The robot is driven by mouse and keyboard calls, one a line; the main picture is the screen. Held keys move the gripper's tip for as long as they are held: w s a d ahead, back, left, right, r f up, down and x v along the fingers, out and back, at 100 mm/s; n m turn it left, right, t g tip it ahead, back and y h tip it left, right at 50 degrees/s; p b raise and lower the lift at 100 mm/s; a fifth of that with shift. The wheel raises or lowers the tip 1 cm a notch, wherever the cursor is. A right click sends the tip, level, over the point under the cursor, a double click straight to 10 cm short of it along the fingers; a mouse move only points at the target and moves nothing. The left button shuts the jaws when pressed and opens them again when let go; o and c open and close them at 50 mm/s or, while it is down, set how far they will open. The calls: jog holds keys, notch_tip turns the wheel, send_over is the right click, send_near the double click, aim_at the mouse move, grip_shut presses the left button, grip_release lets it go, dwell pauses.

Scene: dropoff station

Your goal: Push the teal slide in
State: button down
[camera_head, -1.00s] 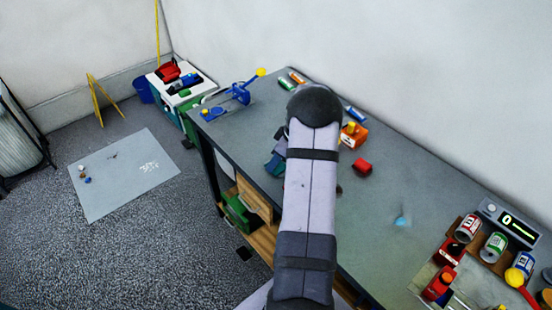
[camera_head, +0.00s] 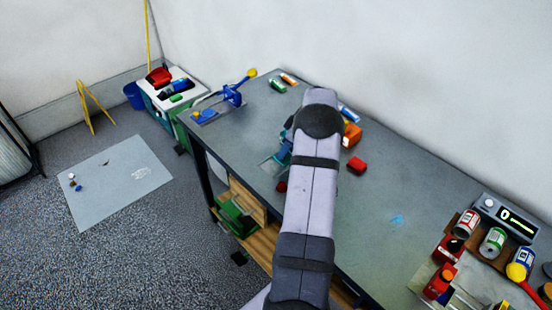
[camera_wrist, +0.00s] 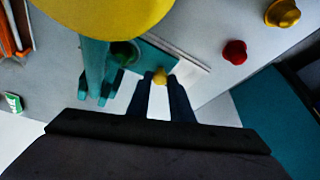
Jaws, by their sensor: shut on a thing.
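In the wrist view, the teal slide (camera_wrist: 152,57) is a flat teal plate lying beside a pale metal rail. It has a small yellow knob (camera_wrist: 160,77) at its near end. My gripper (camera_wrist: 160,84) is shut on this knob, with one dark finger on each side. A teal upright (camera_wrist: 94,65) with a large yellow round top (camera_wrist: 105,12) stands just left of the slide. In the head view, part of the teal fixture (camera_head: 273,164) shows left of my arm. My arm hides the rest of it, and the gripper too.
In the wrist view, a red knob (camera_wrist: 235,52) and a yellow knob (camera_wrist: 283,13) stand to the right. Cans (camera_head: 492,242) crowd the bench's right end.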

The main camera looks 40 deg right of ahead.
jog(key=shift+d, duration=0.85)
jog(key=shift+d+r, duration=0.1)
jog(key=shift+r, duration=0.05)
jog(key=c, duration=1.6)
grip_release()
jog(key=shift+d, duration=0.1)
jog(key=shift+b+v, duration=1.35)
jog(key=shift+v, duration=2.3)
